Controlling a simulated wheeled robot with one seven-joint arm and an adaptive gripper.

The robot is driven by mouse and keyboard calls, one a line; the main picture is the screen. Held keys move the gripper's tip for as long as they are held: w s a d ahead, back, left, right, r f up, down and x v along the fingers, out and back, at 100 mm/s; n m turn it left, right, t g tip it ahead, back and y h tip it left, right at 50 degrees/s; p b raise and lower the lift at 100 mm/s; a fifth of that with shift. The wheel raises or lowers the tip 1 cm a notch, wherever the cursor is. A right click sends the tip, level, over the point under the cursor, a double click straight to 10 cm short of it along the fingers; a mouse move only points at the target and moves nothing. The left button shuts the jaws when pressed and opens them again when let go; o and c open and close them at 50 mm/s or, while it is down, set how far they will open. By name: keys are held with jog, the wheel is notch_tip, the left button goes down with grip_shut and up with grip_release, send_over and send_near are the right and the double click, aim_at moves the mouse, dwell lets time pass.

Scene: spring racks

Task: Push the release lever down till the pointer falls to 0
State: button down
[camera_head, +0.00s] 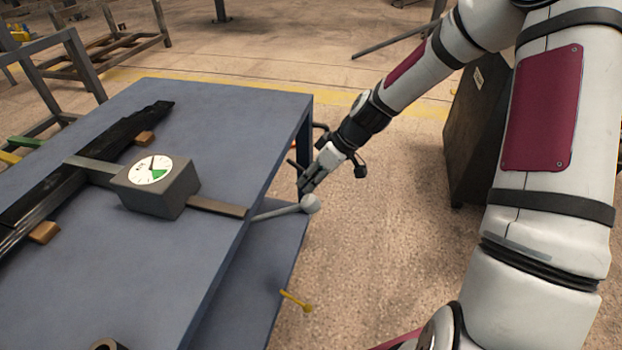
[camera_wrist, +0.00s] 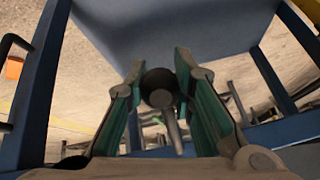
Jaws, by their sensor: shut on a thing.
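A grey gauge box (camera_head: 160,190) sits on the blue table. Its white dial (camera_head: 151,169) has a green sector at the lower right and a dark pointer directed roughly upward; its figures are too small to read. A grey lever with a ball end (camera_head: 310,204) sticks out past the table's right edge. My gripper (camera_head: 306,187) is at this ball, and in the wrist view the dark ball (camera_wrist: 158,82) sits between the fingers (camera_wrist: 160,95). A small yellow lever (camera_head: 296,300) sticks out lower down at the table's side. Neither lever is labelled as the release lever.
The blue table (camera_head: 110,270) has a lower shelf on its right side. A long black bar (camera_head: 60,195) lies on it beside wooden blocks (camera_head: 44,232). A dark cabinet (camera_head: 475,140) stands behind my arm. The floor right of the table is open.

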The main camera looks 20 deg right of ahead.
jog(key=shift+w+a+r, duration=0.15)
jog(key=c, duration=1.3)
grip_release()
jog(key=shift+c, duration=0.2)
jog(key=v, duration=1.2)
